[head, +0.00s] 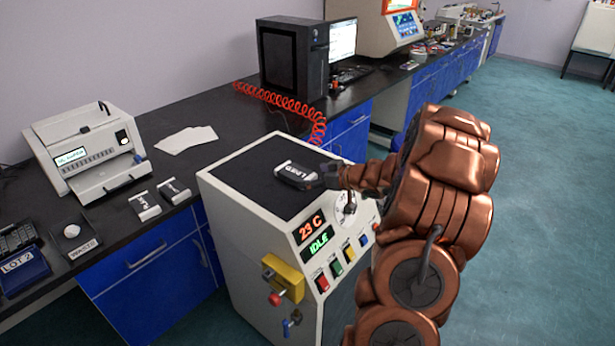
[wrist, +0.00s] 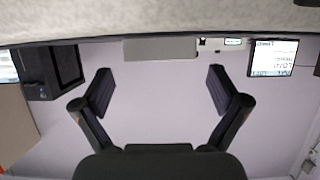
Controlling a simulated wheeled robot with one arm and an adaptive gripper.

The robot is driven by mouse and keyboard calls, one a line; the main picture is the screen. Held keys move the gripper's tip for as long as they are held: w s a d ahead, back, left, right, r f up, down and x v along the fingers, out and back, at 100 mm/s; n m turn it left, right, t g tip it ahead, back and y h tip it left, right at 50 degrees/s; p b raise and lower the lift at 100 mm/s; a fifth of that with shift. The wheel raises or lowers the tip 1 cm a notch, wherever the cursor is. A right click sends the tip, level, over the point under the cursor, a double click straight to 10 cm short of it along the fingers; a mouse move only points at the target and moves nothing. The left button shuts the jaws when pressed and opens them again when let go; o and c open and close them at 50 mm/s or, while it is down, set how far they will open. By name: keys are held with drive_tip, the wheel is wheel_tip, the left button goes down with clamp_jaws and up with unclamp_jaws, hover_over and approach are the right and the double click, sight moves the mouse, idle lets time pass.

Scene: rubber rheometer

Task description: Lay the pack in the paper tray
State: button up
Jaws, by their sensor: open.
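The printer's front tray (head: 113,183) sticks out at the left and looks empty.
The white machine (head: 225,205) with an IDLE display stands in front of the counter. Loose white sheets (head: 187,139) lie behind the packs. A black computer tower (head: 292,58) and a red coiled cable (head: 275,98) are farther back.

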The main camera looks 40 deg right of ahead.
drive_tip(key=v, duration=0.9)
drive_tip(key=shift+b, duration=0.4)
